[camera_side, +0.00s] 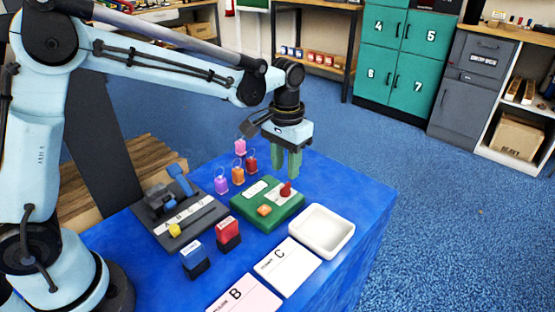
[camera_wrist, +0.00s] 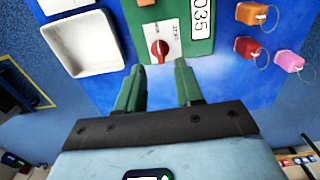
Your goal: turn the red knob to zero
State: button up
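The red knob (camera_side: 286,189) sits on a white plate on the green box (camera_side: 259,220). In the wrist view the red knob (camera_wrist: 159,49) is just ahead of my fingertips, and the green box (camera_wrist: 199,46) carries a label reading 035. My gripper (camera_side: 288,163) is above and behind the box in the side view, its green fingers pointing down. In the wrist view my gripper (camera_wrist: 158,75) has its fingers apart with nothing between them. An orange button (camera_side: 264,210) is on the box near the knob. The knob's exact setting is too small to read.
A white tray (camera_side: 348,234) stands to the right of the box. Pink, orange, red and purple tags (camera_side: 221,185) lie behind it. Blue and red blocks (camera_side: 228,231) and cards (camera_side: 288,264) are in front.

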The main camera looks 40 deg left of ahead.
aim_at(285, 185)
jog(key=shift+f, duration=2.5)
jog(key=shift+c, duration=0.3)
grip_shut()
